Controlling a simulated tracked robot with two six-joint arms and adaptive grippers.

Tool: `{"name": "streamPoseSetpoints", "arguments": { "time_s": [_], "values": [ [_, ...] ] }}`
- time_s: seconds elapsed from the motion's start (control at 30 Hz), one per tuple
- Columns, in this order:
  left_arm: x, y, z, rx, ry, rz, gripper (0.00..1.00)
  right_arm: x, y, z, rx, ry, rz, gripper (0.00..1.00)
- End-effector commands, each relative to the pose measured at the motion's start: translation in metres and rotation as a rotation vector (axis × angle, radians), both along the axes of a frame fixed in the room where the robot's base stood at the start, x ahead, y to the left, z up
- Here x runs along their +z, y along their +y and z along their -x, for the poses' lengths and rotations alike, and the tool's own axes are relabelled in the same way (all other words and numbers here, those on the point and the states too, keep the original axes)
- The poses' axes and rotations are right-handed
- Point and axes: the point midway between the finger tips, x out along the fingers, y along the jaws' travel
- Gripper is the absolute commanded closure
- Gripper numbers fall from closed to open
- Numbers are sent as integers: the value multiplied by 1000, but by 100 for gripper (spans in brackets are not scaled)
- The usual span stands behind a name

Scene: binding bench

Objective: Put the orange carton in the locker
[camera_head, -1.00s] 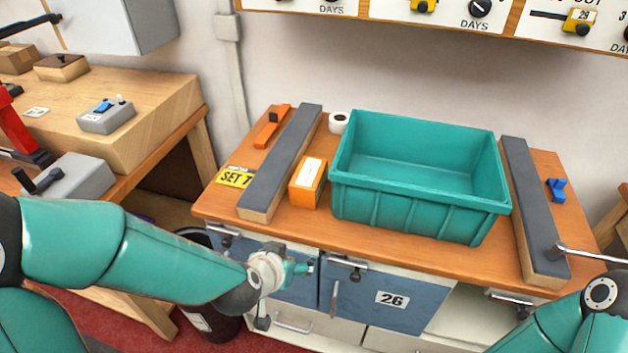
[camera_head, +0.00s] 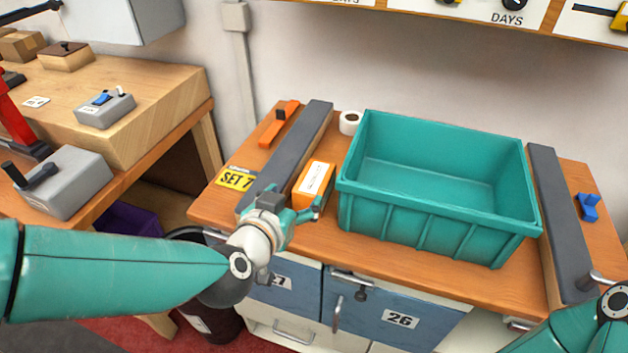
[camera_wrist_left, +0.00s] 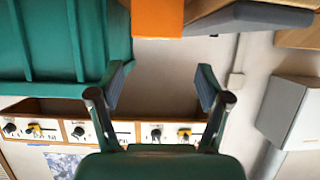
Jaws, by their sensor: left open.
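The orange carton (camera_head: 313,183) with a white top label stands on the bench top between a dark grey-topped rail and the teal bin. My left gripper (camera_head: 296,206) is open and empty, just in front of the carton at the bench's front edge; contact cannot be told. In the left wrist view the carton (camera_wrist_left: 157,17) shows at the top edge, beyond the open fingers (camera_wrist_left: 162,86). Below the bench top are blue locker doors, 27 (camera_head: 284,286) and 26 (camera_head: 400,312), both looking shut. A pale opening (camera_head: 478,330) shows right of door 26. My right gripper is out of view.
The teal bin (camera_head: 440,218) stands close right of the carton. The grey-topped rail (camera_head: 290,150) is close on its left. A yellow SET 7 sign (camera_head: 236,179), an orange tool (camera_head: 279,124) and a white roll (camera_head: 350,122) lie nearby. A dark waste bin (camera_head: 215,305) stands left of the lockers.

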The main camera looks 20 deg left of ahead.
Motion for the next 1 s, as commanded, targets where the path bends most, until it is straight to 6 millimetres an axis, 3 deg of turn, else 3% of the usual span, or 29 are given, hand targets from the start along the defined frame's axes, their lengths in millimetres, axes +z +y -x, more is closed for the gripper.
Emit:
{"name": "streamPoseSetpoints", "arguments": {
  "time_s": [0.03, 0.1, 0.3, 0.57, 0.83, 1.0],
  "values": [
    [-1, 0, -6, -1, 8, -1, 23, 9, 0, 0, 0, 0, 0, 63],
    [-13, -2, -22, -2, 3, 3, 23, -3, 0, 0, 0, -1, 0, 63],
    [-24, -3, -52, -4, 2, 3, 23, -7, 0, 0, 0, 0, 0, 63],
    [-29, -5, -66, -6, 1, 3, 23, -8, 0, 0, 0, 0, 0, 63],
    [-43, -9, -100, -6, 2, 2, 23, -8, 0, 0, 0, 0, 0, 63],
    [-46, -9, -108, -6, 0, 4, 23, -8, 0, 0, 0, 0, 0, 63]
  ]
}}
